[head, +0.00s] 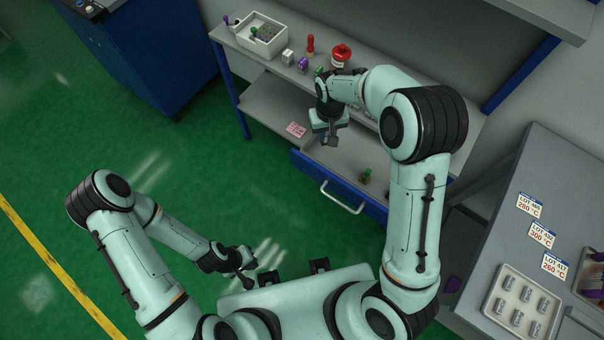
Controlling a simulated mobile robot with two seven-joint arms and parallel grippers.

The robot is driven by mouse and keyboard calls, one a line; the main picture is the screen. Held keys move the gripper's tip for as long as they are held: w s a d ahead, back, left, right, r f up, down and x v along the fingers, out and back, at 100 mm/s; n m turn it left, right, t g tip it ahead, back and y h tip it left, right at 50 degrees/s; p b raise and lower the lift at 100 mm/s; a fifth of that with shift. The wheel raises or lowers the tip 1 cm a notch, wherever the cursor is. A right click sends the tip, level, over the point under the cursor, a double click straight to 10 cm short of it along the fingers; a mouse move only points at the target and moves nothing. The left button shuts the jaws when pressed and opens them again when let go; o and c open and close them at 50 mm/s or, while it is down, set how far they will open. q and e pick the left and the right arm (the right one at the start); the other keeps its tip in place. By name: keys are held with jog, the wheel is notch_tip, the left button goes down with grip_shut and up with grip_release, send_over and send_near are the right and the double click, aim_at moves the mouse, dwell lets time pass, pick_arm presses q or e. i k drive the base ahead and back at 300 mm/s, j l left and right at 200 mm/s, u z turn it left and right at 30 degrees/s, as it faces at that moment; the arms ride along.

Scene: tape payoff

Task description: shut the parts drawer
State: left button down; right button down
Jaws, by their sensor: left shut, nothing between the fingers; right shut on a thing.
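The parts drawer (322,179) has a blue front and a pale bar handle (342,198). It stands pulled out under the workbench, toward me. A small green-and-brown item (365,177) is inside it. My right gripper (331,141) points down over the far left part of the drawer, away from the handle. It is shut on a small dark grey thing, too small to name. My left gripper (248,284) is shut and empty, low over the green floor, well short of the drawer and left of the handle.
The workbench (268,67) carries a white bin (262,36), a red-topped pot (340,55) and several small parts. A pink label (296,129) lies on the lower shelf. A grey side table (520,190) with lot cards and a tray (520,304) stands right. Floor left of the drawer is clear.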

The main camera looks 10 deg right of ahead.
aim_at(338, 169)
jog(key=k+j+z, duration=0.1)
jog(key=z, duration=0.25)
jog(key=k+j+z, duration=0.15)
jog(key=z, duration=0.25)
jog(key=k+j+z, duration=0.15)
jog(key=z, duration=0.2)
jog(key=j, duration=0.1)
